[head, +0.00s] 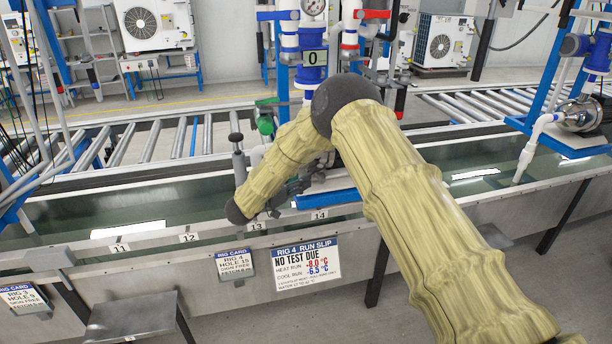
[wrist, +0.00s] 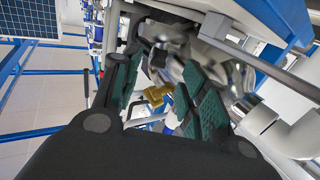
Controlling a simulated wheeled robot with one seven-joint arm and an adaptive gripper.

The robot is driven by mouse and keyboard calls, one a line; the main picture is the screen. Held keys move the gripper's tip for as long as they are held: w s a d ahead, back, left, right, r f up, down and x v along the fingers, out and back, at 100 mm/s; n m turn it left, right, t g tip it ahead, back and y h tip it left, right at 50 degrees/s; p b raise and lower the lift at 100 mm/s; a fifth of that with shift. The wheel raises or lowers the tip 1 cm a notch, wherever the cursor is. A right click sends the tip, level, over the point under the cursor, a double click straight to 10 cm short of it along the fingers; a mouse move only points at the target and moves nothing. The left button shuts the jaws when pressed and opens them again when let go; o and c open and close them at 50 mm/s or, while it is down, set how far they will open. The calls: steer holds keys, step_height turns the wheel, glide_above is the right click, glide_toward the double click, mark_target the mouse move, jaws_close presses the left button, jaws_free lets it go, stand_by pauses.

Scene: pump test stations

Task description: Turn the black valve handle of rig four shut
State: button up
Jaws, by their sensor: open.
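My gripper (head: 292,187) is low in front of the rig in the head view, at the end of my folded arm and partly hidden by it. In the wrist view my gripper (wrist: 160,78) is open, its green pads apart, with nothing held between them. A small brass fitting (wrist: 154,96) shows beyond the gap between the fingers. The rig four slip (head: 305,264) hangs on the trough front, just below my gripper. I cannot pick out the black valve handle for certain in either view; my arm covers part of the rig.
Blue and white pipework with a gauge (head: 314,8) and red handles (head: 373,14) rises behind my arm. A grey post with a black top (head: 236,137) stands close left of my forearm. The trough's front rim (head: 190,237) runs below. A roller conveyor (head: 150,140) lies behind.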

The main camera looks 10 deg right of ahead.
steer(key=shift+v, duration=0.75)
steer(key=shift+f, duration=0.1)
